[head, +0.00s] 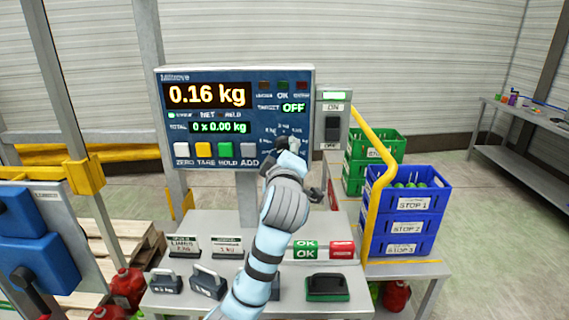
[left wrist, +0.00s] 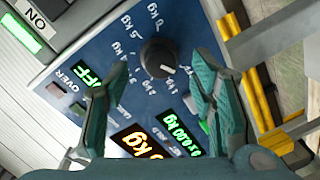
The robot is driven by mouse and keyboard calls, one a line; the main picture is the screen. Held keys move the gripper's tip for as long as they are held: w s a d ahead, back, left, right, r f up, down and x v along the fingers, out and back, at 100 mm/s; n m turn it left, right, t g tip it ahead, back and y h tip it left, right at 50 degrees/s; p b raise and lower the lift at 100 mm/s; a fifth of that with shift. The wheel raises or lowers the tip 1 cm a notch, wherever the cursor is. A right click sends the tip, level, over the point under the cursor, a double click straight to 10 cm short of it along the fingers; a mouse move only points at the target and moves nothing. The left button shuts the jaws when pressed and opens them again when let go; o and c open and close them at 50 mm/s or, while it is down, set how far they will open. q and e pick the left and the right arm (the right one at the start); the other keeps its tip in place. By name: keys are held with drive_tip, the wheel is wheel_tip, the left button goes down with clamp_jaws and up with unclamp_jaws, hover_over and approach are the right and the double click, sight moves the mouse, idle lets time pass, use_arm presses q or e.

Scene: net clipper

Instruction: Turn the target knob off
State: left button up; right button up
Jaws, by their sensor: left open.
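The target knob (left wrist: 158,57) is a round black dial with a white pointer mark, on the blue front of the scale display (head: 211,128). In the left wrist view its mark points down and to the right, among white kg labels. The green readout beside TARGET (head: 293,107) shows OFF. My left gripper (head: 284,150) is in front of the panel's lower right and hides the knob in the head view. In the left wrist view the open fingers (left wrist: 162,72) stand on either side of the knob, apart from it. My right gripper is not in view.
A grey ON/OFF switch box (head: 333,118) adjoins the panel's right side. Several buttons (head: 203,149) line its lower edge. Below is a table (head: 222,222) with weights and stamps. Blue crates (head: 407,220) and a yellow rail (head: 376,190) stand to the right.

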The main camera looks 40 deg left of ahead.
use_arm(q)
drive_tip(key=v, duration=0.8)
drive_tip(key=shift+s, duration=0.2)
drive_tip(key=shift+d, duration=0.1)
